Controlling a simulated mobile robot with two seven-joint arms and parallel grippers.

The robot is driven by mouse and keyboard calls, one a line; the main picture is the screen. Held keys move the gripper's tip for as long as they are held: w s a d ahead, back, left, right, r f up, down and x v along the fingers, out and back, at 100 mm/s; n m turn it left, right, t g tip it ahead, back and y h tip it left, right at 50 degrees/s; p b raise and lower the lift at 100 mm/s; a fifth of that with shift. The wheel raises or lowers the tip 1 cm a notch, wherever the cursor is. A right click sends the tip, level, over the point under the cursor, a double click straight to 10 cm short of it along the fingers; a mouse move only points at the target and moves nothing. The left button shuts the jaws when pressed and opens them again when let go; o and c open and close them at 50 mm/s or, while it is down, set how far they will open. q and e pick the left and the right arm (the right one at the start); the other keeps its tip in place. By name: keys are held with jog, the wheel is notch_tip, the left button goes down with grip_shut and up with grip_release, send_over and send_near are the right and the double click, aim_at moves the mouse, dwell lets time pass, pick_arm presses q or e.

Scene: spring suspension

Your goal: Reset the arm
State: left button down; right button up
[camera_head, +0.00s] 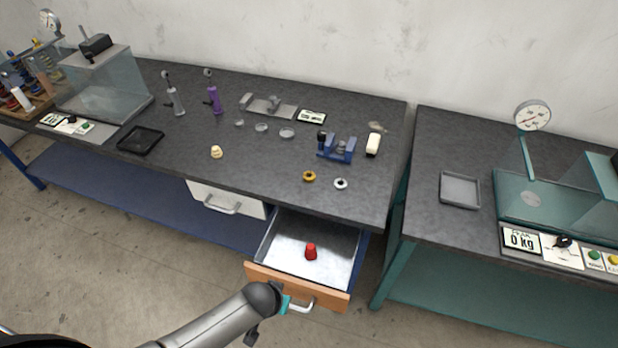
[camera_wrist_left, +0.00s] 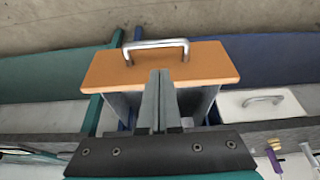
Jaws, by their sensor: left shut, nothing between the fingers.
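My left arm comes in from the lower left in the head view and ends beside the open drawer's orange front (camera_head: 330,290). My left gripper (camera_wrist_left: 161,74) shows in the left wrist view with its two fingers together and nothing between them. Its fingertips overlap the orange drawer front (camera_wrist_left: 205,66) in that view, below the metal handle (camera_wrist_left: 156,45); I cannot tell whether they touch. My right gripper is in neither view.
The drawer holds a red piece (camera_head: 311,252). A closed white drawer (camera_head: 228,199) is to its left. The dark workbench (camera_head: 270,190) carries small parts, a blue fixture (camera_head: 336,150) and a glass box (camera_head: 105,85). A green table (camera_head: 440,235) stands to the right. The floor at lower left is clear.

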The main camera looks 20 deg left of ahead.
pick_arm(q)
jog(key=s+a+f+g+b, duration=0.1)
jog(key=s+f+b, duration=0.7)
jog(key=f, duration=0.4)
jog(key=s+a+f+m+g+b, duration=0.1)
jog(key=s+f+b, duration=0.7)
jog(key=f, duration=0.4)
jog(key=s+a+f+m+g+b, duration=0.1)
jog(key=s+f+b, duration=0.7)
jog(key=s+f, duration=0.2)
notch_tip(320, 180, down, 3)
jog(key=shift+s+r, duration=0.2)
jog(key=shift+s, duration=0.05)
